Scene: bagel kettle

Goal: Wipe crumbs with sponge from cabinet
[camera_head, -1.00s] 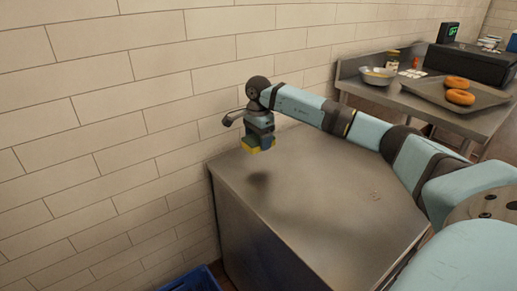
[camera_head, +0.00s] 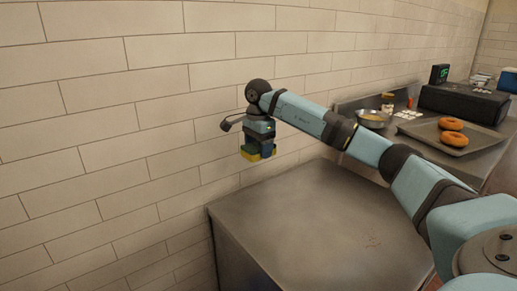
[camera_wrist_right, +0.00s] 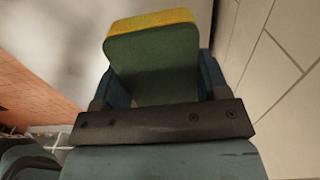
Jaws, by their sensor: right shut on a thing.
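My right gripper (camera_head: 258,150) is shut on the sponge (camera_head: 250,155), which has a green side and a yellow side. It holds the sponge in the air, by the tiled wall and above the far left part of the metal cabinet (camera_head: 290,215). In the right wrist view the sponge (camera_wrist_right: 155,65) sits between the two fingers, its yellow layer at the far end. Small crumbs (camera_head: 372,240) show faintly on the right part of the cabinet top. My left gripper is not in view.
A side table at the right holds a tray (camera_head: 468,146) with two bagels (camera_head: 452,137), a metal bowl (camera_head: 372,118), jars (camera_head: 388,102) and a dark appliance (camera_head: 463,102). The tiled wall (camera_head: 140,130) runs close behind the gripper. Most of the cabinet top is clear.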

